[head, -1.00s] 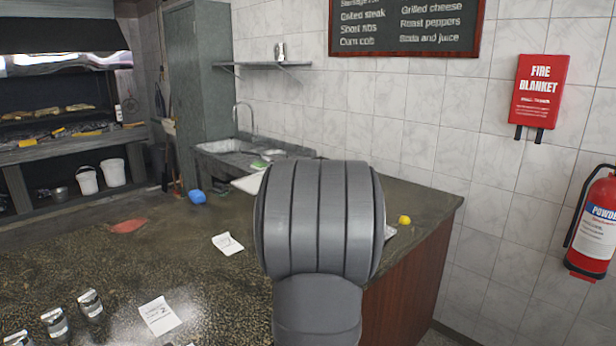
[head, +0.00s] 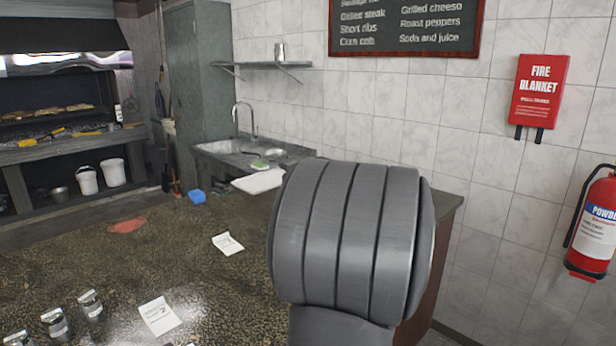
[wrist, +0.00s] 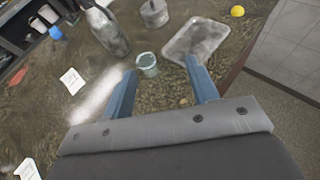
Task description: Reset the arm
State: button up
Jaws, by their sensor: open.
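My gripper (wrist: 162,90) shows in the wrist view with its two blue fingers spread apart and nothing between them. It is over the dark speckled counter (head: 150,250). A small greenish cup (wrist: 147,64) stands just beyond the fingers, and a grey tray (wrist: 196,40) lies beyond the right fingertip. In the head view my grey arm link fills the lower middle, and the gripper is hidden there.
A bottle (wrist: 106,30), a round grey weight-like object (wrist: 154,12) and a yellow ball (wrist: 237,11) are on the counter. Paper tickets (head: 160,315) and several metal-topped shakers (head: 90,304) are at left. A fire extinguisher (head: 594,225) hangs at right.

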jog(key=shift+m+h, duration=0.5)
jog(key=shift+h, duration=0.3)
jog(key=shift+s+d+f, duration=0.1)
jog(key=shift+s+d, duration=0.4)
jog(key=shift+d, duration=0.4)
jog(key=shift+s+d, duration=0.45)
jog(key=shift+d, duration=0.45)
